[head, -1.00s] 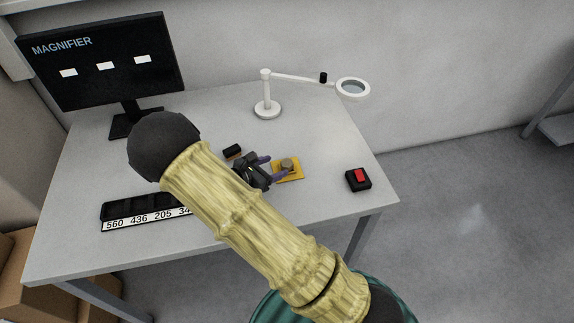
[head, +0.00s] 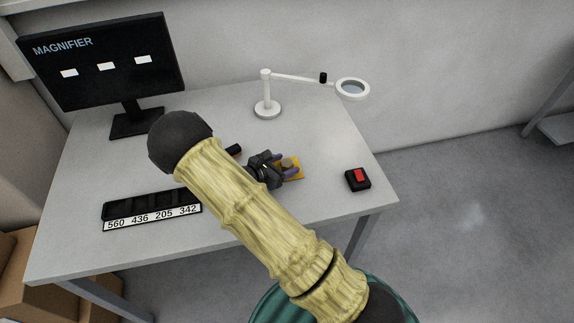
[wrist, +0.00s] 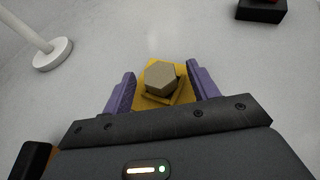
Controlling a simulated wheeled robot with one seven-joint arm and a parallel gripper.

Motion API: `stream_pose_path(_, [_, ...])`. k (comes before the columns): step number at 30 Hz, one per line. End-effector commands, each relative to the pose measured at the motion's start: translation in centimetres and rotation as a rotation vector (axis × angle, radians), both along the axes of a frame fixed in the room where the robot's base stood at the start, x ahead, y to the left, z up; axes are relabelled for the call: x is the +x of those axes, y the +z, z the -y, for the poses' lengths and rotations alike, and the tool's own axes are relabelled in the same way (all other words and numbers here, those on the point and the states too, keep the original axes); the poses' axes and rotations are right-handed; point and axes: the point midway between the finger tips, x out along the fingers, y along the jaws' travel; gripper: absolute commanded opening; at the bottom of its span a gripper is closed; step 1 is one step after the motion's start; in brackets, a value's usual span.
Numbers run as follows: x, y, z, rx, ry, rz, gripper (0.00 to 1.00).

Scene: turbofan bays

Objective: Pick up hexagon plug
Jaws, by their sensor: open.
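The hexagon plug (wrist: 160,79) is a tan-grey six-sided piece sitting on a yellow base (wrist: 142,102) on the table. In the head view the plug (head: 287,163) is partly hidden by my gripper, and the yellow base (head: 298,173) shows around it. My gripper (wrist: 162,88) is open, with its two purple fingers on the left and right of the plug. Gaps show between the fingers and the plug in the wrist view. In the head view my gripper (head: 282,166) is low over the table at the plug.
A black box with a red top (head: 358,179) stands to the right. A white magnifier lamp (head: 267,108) stands behind. A black numbered tray (head: 152,216) lies at the front left, and a monitor (head: 105,62) at the back left. A small black block (head: 234,150) lies left of my gripper.

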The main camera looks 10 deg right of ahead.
Motion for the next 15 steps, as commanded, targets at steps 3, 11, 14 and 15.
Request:
stream_pose_path(3, [-0.01, 0.02, -0.01, 0.0, 0.0, 0.0, 0.59])
stream_pose_path(11, [-0.01, 0.02, -0.02, 0.0, 0.0, 0.0, 0.2])
stream_pose_path(14, [0.01, 0.07, -0.01, 0.0, 0.0, 0.001, 0.06])
stream_pose_path(15, [0.0, 0.06, -0.01, 0.0, 0.0, 0.001, 0.06])
